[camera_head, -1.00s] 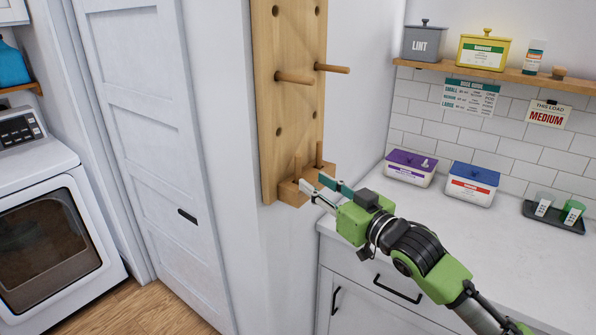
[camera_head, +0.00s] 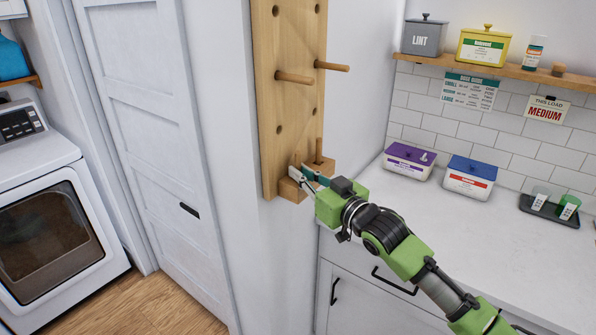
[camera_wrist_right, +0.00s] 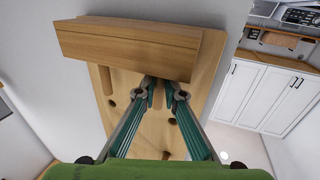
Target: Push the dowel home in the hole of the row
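A tall wooden board (camera_head: 290,115) on the wall has a row of holes. Two dowels stick out of it: a left dowel (camera_head: 294,78) and a right dowel (camera_head: 332,66). A wooden ledge (camera_head: 291,191) at its foot holds an upright dowel (camera_head: 319,150). The ledge (camera_wrist_right: 130,46) lies just beyond. My left gripper is out of view.
A white counter (camera_head: 440,225) stands to the right, with a purple-lidded box (camera_head: 409,161), a blue-lidded box (camera_head: 470,177) and a dark tray (camera_head: 552,213). A shelf (camera_head: 500,70) hangs above. A door (camera_head: 150,130) and a front-loading machine (camera_head: 50,225) are at left.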

